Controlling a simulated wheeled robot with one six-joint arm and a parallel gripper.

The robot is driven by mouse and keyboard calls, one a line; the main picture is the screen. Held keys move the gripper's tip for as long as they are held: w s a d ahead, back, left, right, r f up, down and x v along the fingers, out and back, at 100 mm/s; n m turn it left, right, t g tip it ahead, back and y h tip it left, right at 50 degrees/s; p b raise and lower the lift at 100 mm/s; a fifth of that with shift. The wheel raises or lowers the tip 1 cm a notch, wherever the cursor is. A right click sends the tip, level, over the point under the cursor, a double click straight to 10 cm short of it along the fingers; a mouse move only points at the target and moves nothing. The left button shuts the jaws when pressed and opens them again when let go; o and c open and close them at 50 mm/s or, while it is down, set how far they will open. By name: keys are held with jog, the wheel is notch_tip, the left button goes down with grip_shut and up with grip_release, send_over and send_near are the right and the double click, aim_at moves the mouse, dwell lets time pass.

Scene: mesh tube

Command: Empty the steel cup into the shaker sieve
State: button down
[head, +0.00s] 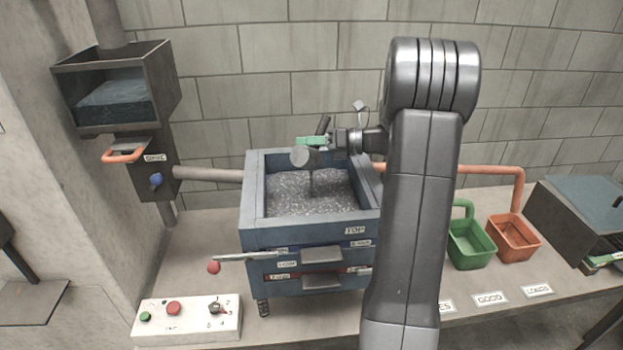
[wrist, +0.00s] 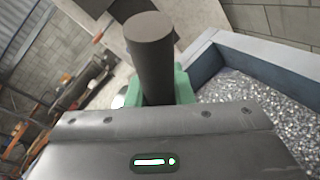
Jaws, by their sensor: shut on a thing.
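The steel cup (head: 300,157) is a small grey cup above the blue shaker sieve (head: 252,205), toward its back; it looks tilted. A dark narrow streak below the cup reaches the grey grains in the sieve; it looks like falling material, but I cannot be sure. My gripper (head: 313,141) has green fingers and is shut on the cup's dark handle (head: 323,125). In the wrist view the handle (wrist: 150,55) stands between the green fingers, and the sieve's wall (wrist: 262,62) and speckled grains are at the right. The cup's inside is hidden.
A dark hopper (head: 120,85) with an orange handle is at the left. A white control box (head: 188,318) stands front left. Green (head: 470,243) and orange bins (head: 513,238) are right of my arm. A pipe (head: 208,174) runs left of the sieve.

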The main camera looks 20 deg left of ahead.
aim_at(296, 150)
jog(key=s+n, duration=0.1)
jog(key=s+n+t+h, duration=0.1)
jog(key=shift+s+a+r+n, duration=0.35)
jog(key=shift+s+n, duration=0.05)
jog(key=shift+s+h, duration=0.1)
jog(key=shift+h, duration=0.2)
jog(key=shift+w+f+n+t, duration=0.2)
jog(key=shift+w+n+t, duration=0.1)
jog(key=shift+t, duration=0.1)
jog(key=shift+s+a+r+n+h, duration=0.15)
jog(key=shift+s+n+h, duration=0.15)
jog(key=shift+s+n, duration=0.35)
jog(key=shift+s+a+f+n+t, duration=0.15)
jog(key=shift+s+f+n+t, duration=0.15)
jog(key=shift+s+n+t, duration=0.25)
jog(key=shift+s+f+t+h+b, duration=0.2)
jog(key=shift+f+t+h+b, duration=0.15)
jog(key=shift+t+b, duration=0.15)
jog(key=shift+s+a+f+n+t+h+b, duration=0.25)
jog(key=shift+s+a+f+n+t+b, duration=0.3)
jog(key=shift+s+n+t+b, duration=1.1)
jog(key=shift+s+a+f+n+t+h+b, duration=0.25)
jog(key=shift+s+a+f+n+t+b, duration=0.25)
jog(key=shift+s+n+t+b, duration=1.05)
jog(key=shift+s+a+f+n+t+h+b, duration=0.35)
jog(key=shift+s+f+n+t+b, duration=0.65)
jog(key=shift+s+n, duration=1.3)
